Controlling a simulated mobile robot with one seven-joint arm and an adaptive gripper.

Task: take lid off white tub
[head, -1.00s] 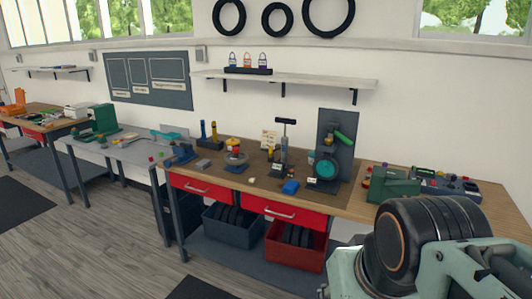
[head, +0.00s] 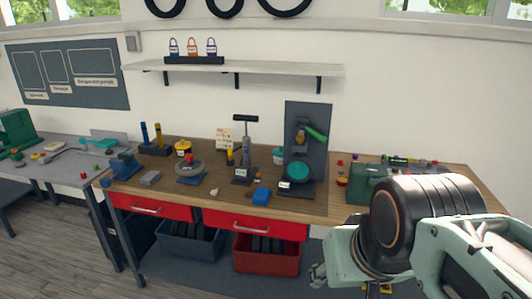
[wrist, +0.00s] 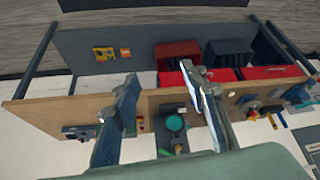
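Whether either has a lid is too small to tell. My gripper (wrist: 160,76) shows in the wrist view with its two fingers wide apart and nothing between them. In the head view my arm is at the lower right, in front of the bench, and hides part of its right end.
An upright dark panel with a teal disc (head: 297,171) stands mid-bench, a blue block (head: 262,195) near the front edge. A green box (head: 366,184) is at the right. Red drawers and a red crate (head: 266,255) are below. A shelf (head: 250,70) hangs above.

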